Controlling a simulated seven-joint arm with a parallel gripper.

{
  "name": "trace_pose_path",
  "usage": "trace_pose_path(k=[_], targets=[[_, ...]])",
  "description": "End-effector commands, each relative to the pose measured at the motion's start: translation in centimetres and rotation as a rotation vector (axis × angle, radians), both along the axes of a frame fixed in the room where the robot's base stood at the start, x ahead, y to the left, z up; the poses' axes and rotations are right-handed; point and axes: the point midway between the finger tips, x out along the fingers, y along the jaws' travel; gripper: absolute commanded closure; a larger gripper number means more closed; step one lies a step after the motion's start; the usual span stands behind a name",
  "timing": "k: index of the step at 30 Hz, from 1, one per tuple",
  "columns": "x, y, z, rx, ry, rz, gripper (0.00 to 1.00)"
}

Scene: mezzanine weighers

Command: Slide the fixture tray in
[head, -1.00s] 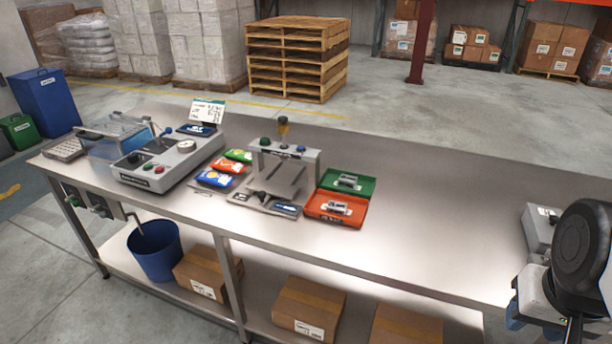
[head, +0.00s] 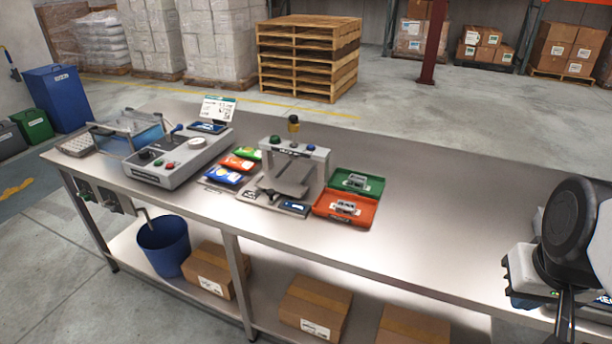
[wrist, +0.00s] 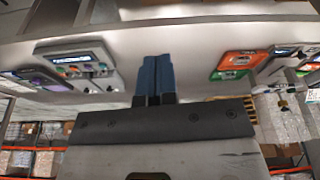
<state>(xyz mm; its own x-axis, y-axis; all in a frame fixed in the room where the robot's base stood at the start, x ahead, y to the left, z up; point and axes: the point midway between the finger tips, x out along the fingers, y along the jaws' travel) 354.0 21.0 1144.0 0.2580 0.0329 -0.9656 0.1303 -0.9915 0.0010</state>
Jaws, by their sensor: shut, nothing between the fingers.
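A small grey bench fixture (head: 318,168) with a bridge, a green button and a yellow-black top knob stands mid-bench in the head view. A flat grey tray (head: 291,188) shows low under its bridge; I cannot tell how far in it sits. My gripper (wrist: 156,62) shows in the wrist view with its blue fingers together and nothing between them. In the head view my arm is at the far right, well apart from the fixture, and its fingers are not clear there.
A green tray (head: 372,183) and a red tray (head: 330,208) lie right of the fixture. Several coloured packets (head: 222,175) and a larger grey machine (head: 160,170) are to its left. The bench (head: 430,220) is clear between the trays and my arm.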

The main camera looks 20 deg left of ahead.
Motion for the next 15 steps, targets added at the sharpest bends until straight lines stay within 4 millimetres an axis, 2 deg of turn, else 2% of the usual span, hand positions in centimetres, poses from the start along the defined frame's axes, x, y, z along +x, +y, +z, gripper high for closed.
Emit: trace_pose_path(k=[8,15], targets=[[7.1,6.1,0.2,0.006,-0.062,0.282,1.0],[12.8,12.9,-0.4,0.004,-0.132,0.53,1.0]])
